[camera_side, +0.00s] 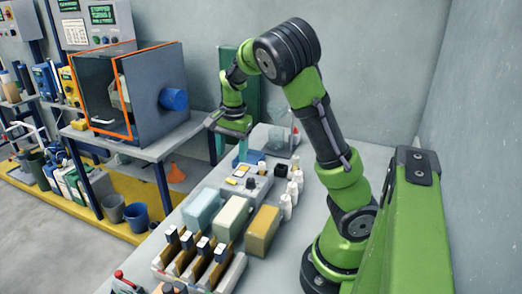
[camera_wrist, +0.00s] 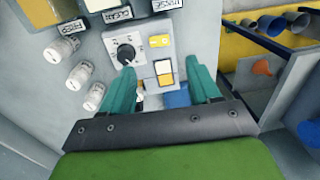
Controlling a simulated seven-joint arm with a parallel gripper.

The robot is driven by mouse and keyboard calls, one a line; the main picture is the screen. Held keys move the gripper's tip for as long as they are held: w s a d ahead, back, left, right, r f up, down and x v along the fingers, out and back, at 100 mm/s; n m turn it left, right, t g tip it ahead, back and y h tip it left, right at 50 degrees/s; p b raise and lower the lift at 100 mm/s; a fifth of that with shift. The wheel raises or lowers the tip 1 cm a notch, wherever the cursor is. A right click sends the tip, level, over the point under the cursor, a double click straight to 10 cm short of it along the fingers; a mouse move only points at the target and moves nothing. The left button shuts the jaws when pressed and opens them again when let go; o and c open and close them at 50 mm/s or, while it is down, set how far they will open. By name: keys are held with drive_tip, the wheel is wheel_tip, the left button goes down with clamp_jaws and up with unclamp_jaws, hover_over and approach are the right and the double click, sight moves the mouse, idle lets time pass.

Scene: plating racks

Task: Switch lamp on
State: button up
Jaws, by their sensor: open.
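A grey control box (camera_wrist: 140,30) on the bench carries a black dial (camera_wrist: 125,53), a small yellow-and-white part (camera_wrist: 159,41) and a yellow-and-white rocker-like switch (camera_wrist: 164,73). The box also shows in the side view (camera_side: 262,186). My gripper (camera_wrist: 163,72) has its two teal fingers apart with nothing between them. In the side view my gripper (camera_side: 228,158) is above and behind the box, pointing down. I cannot identify a lamp for certain.
Several white bottles (camera_wrist: 62,47) stand beside the box. Coloured blocks (camera_side: 262,231) and a rack (camera_side: 190,258) are on the bench's near part. A grey cabinet with an orange frame (camera_side: 150,85) stands at left. An orange funnel (camera_side: 175,173) is below.

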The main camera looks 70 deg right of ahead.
wheel_tip(320, 180, up, 8)
drive_tip(key=shift+s+r, duration=0.2)
drive_tip(key=shift+s, duration=0.15)
drive_tip(key=s+a+f+n+t+y, duration=0.2)
drive_tip(key=a+f+n, duration=0.2)
drive_tip(key=a+n, duration=0.45)
drive_tip(key=s+a+r+n+t, duration=0.2)
drive_tip(key=s+a, duration=0.2)
drive_tip(key=a, duration=0.2)
drive_tip(key=s+a+r+n+t, duration=0.2)
drive_tip(key=s+a+r+n, duration=0.1)
drive_tip(key=s+a, duration=0.1)
drive_tip(key=shift+s+a+r, duration=0.15)
drive_tip(key=shift+a+r, duration=0.1)
drive_tip(key=shift+a, duration=0.6)
drive_tip(key=shift+n, duration=0.25)
